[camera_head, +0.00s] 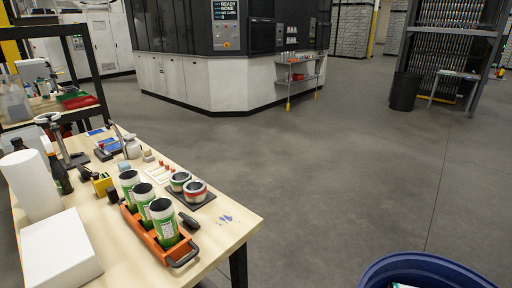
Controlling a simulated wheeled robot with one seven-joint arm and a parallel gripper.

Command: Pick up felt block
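A workbench (240,215) fills the lower left of the head view. A small beige block (148,156) lies on it near its back edge, beside a white bottle. My gripper is not in view.
An orange tray (140,228) holds several green-and-white cans. Two round tins (195,190) sit on a dark mat. A white box (58,248) and white roll (32,185) stand at left. A blue bin (425,268) is at bottom right. The floor between is clear.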

